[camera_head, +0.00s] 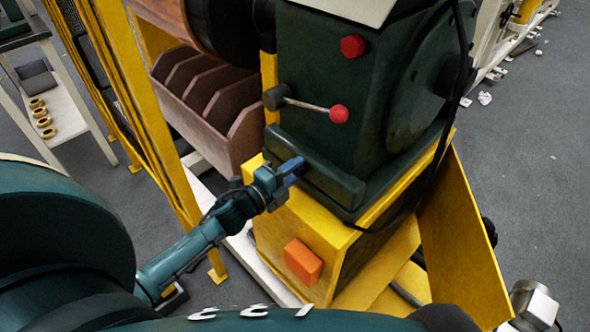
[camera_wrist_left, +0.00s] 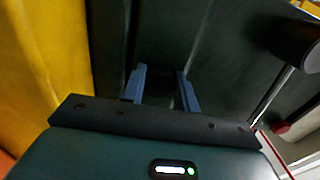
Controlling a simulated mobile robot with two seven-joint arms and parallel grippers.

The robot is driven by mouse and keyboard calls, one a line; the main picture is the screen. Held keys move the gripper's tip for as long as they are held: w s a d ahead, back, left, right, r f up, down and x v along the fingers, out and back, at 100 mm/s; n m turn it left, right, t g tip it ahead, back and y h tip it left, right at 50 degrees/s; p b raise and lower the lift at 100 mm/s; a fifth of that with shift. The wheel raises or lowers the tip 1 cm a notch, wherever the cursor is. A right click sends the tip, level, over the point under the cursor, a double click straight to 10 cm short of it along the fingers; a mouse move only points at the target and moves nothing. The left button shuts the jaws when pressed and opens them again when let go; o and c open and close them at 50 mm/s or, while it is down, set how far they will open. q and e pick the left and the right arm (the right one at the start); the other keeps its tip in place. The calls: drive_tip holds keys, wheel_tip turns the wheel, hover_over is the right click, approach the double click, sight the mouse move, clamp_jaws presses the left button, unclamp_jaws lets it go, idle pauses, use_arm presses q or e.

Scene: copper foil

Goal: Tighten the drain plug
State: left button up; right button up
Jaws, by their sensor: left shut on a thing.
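My left gripper (camera_head: 293,168) reaches in from the lower left to the front of the dark green machine housing (camera_head: 315,75), beside the end of its rounded ledge. In the left wrist view its two blue fingers (camera_wrist_left: 162,88) stand a small gap apart, pointing at the dark green face. They are shut on a small dark thing between them, which I take for the drain plug (camera_wrist_left: 163,94). It is in deep shadow, so its shape and seating cannot be made out. In the head view the gripper hides it. My right gripper is not in view.
A lever with a red ball (camera_head: 339,113) and a red hexagonal knob (camera_head: 352,46) stick out above the gripper. The yellow base (camera_head: 300,225) carries an orange block (camera_head: 303,262). A black cable (camera_head: 463,70) hangs at the right. A yellow post (camera_head: 150,110) stands left.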

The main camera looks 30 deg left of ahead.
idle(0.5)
use_arm(q)
drive_tip(key=o, duration=1)
drive_tip(key=v, duration=1.3)
